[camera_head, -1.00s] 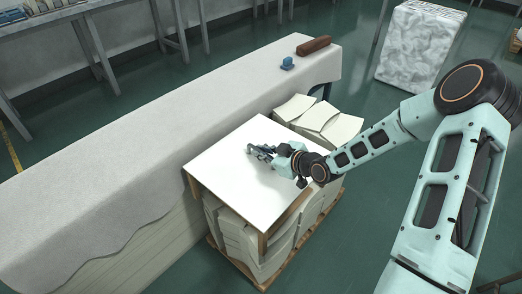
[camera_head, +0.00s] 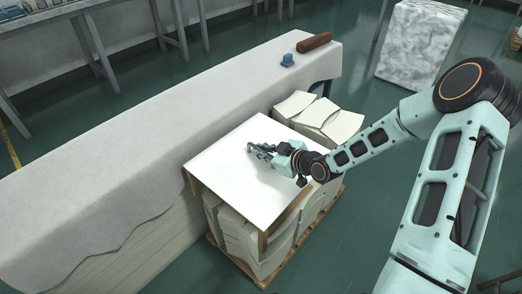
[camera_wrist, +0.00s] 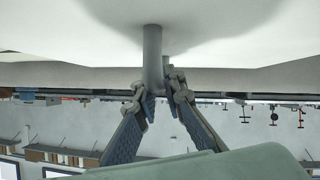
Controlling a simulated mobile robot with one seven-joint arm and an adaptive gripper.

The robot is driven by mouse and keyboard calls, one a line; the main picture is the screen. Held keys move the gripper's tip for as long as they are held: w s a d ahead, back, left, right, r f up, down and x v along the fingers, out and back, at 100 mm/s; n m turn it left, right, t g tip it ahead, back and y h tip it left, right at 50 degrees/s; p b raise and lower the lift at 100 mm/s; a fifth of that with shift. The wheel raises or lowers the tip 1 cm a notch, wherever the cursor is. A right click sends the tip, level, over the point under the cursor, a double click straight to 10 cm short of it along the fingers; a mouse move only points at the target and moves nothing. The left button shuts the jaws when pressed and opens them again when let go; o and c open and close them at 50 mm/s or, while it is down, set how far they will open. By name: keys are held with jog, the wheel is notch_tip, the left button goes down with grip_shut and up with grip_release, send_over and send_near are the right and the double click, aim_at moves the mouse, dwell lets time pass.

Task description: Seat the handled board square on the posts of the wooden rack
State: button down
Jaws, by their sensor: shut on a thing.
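The handled board (camera_head: 232,160) is a flat white square lying level over the wooden rack. Its handle shows in the wrist view as a grey upright bar (camera_wrist: 152,48), with a second bar partly behind it. My gripper (camera_head: 260,151) is above the middle of the board, and in the wrist view its fingers (camera_wrist: 157,95) are shut on the handle. The wooden rack shows as a post (camera_head: 262,245) under the front corner and a pallet base (camera_head: 236,268). The far posts are hidden under the board. Whether the board touches the posts I cannot tell.
Several pale curved stacks (camera_head: 236,240) stand in the rack below the board, and more (camera_head: 340,125) stand behind it. A long cloth-covered table (camera_head: 130,165) runs close along the left side. A blue object (camera_head: 287,60) and a brown roll (camera_head: 313,43) lie on it.

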jog(key=c, duration=2)
grip_release()
jog(key=shift+r, duration=0.1)
jog(key=shift+o, duration=0.3)
jog(key=shift+d, duration=0.1)
jog(key=v, duration=1.1)
jog(key=shift+s+d+r, duration=0.2)
jog(key=shift+s, duration=0.05)
